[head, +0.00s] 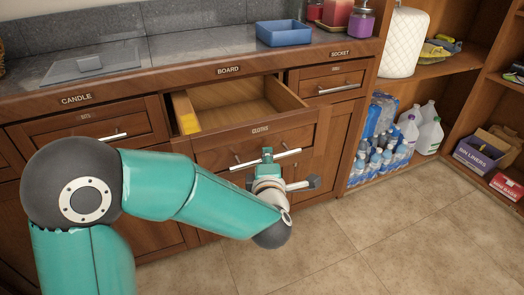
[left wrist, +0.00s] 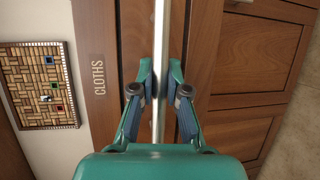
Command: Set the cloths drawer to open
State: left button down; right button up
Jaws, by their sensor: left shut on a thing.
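The cloths drawer (head: 255,140) is pulled out from the wooden counter in the head view, and its inside shows. In the left wrist view the two fingers (left wrist: 159,85) close on the handle (left wrist: 160,30) from both sides, beside the CLOTHS label (left wrist: 98,75). My right gripper is in neither view.
A closed drawer (head: 90,122) is at the left and another closed drawer (head: 328,82) at the right. A blue tray (head: 284,33) stands on the counter. Bottled water (head: 376,160) stands on the low shelf at right. The tiled floor (head: 400,225) in front is clear.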

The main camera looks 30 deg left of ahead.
pick_arm(q)
jog(key=shift+s+d+f, duration=0.2)
jog(key=shift+s+d, duration=0.85)
jog(key=shift+s, duration=0.05)
jog(key=c, duration=1.2)
grip_release()
jog(key=shift+o, duration=0.2)
jog(key=shift+w+r, duration=0.1)
jog(key=shift+d, duration=0.1)
jog(key=v, duration=1.2)
